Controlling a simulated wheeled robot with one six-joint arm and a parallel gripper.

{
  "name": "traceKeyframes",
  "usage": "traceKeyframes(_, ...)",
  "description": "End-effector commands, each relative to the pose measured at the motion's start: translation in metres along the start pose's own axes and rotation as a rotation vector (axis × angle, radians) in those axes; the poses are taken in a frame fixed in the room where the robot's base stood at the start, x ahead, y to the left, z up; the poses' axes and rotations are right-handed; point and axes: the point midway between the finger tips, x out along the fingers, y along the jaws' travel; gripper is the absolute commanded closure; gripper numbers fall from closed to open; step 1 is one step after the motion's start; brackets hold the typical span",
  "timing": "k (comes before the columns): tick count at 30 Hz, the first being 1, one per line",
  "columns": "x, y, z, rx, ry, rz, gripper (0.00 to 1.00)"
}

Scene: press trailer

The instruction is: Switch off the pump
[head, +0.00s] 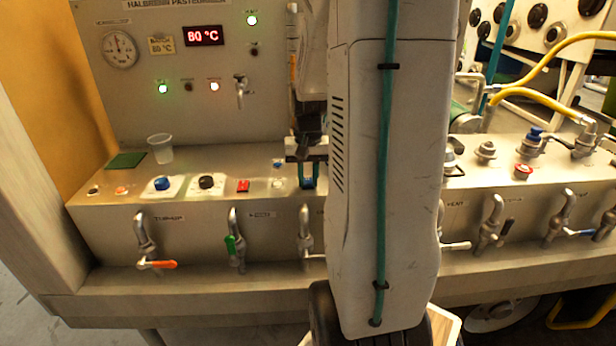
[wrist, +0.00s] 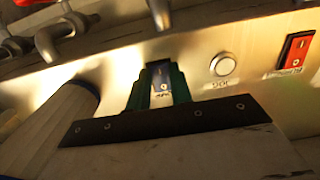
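My gripper (wrist: 163,72) is over the control panel (head: 120,190), its green fingers standing apart. It is low over the panel top in the head view (head: 308,165). In the head view the blue switch (head: 307,183) is just below the fingers and partly covered. Whether the fingers touch it I cannot tell.
A white round button (wrist: 223,65) and a red rocker switch (wrist: 297,50) sit beside the blue switch. Dark (head: 207,182) and blue (head: 162,184) knobs and a plastic cup (head: 160,148) stand further left. Taps (head: 144,240) line the panel's front. My arm hides the middle.

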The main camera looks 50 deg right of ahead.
Motion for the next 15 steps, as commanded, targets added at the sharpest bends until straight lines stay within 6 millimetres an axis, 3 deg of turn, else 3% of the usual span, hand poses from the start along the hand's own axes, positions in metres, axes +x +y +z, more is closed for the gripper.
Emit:
traceKeyframes(7, 0.0, -0.0002, -0.0015, 0.0, -0.03, 0.0, 1.0)
traceKeyframes(15, -0.0011, -0.0002, -0.0076, 0.002, -0.225, -0.001, 1.0)
